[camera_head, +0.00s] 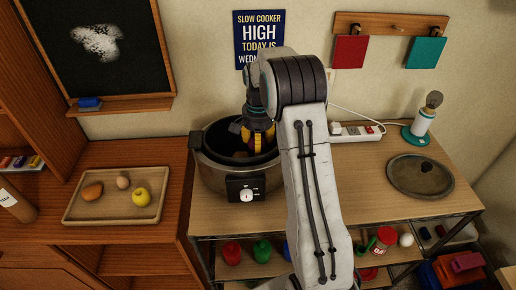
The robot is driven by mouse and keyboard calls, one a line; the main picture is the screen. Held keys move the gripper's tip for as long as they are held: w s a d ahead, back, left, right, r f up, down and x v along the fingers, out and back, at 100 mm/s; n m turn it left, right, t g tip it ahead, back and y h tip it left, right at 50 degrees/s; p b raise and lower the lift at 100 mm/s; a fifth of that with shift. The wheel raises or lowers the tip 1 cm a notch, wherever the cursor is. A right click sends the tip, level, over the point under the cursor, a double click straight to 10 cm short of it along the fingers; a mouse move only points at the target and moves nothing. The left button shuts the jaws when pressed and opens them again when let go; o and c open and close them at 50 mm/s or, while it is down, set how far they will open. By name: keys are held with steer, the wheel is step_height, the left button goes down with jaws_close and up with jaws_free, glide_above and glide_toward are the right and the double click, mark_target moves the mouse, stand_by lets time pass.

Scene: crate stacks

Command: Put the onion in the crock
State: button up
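The crock is the dark pot inside the grey slow cooker (210,172) on the light wood table, with its lid off. My gripper (257,140), with yellow fingers, points down at the crock's opening. My arm covers the right side of the cooker. The fingertips are small and dark around them, so I cannot tell whether they are open or hold anything. No onion can be clearly made out. A wooden tray (75,212) at left holds an orange-brown long item (92,191), a small brownish round item (123,182) and a yellow round item (141,197).
The lid (420,176) lies on the table at right. A lamp (422,122) and a power strip (358,132) stand behind it. A shelf below holds red and green containers (262,250). The table is clear between my arm and the lid.

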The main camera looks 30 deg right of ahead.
steer(key=shift+f+p, duration=0.25)
steer(key=shift+p, duration=0.15)
steer(key=shift+f, duration=1.4)
steer(key=shift+f+b, duration=0.6)
steer(key=shift+f, duration=0.05)
steer(key=o, duration=1)
steer(key=shift+c, duration=0.2)
